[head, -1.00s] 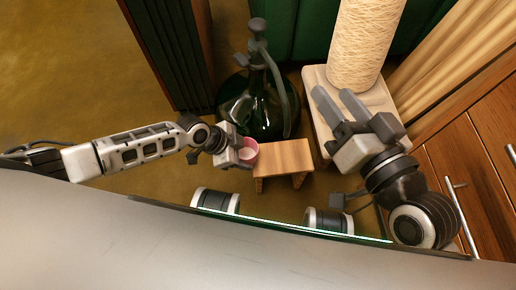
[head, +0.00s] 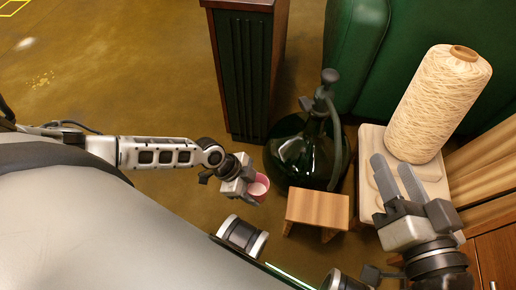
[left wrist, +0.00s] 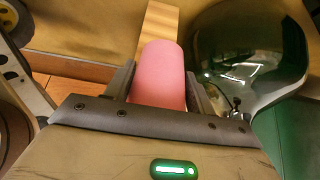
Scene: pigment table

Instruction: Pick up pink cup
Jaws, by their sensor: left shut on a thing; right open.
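The pink cup (head: 258,186) is in my left gripper (head: 250,185), near the middle of the head view. In the left wrist view the pink cup (left wrist: 158,72) sits between the two dark fingers of my left gripper (left wrist: 158,90), which are shut on its sides. The gripper holds it beside the small wooden stool (head: 318,207), to its left. My right gripper (head: 392,180) is open and empty at the right, its two grey fingers apart over the pale stand.
A dark green glass jug (head: 300,150) stands just behind the cup and stool. A pale stand (head: 371,150) holds a large cone of yarn (head: 437,105). A dark cabinet (head: 243,75) stands behind. The brown floor (head: 110,80) at the left is open.

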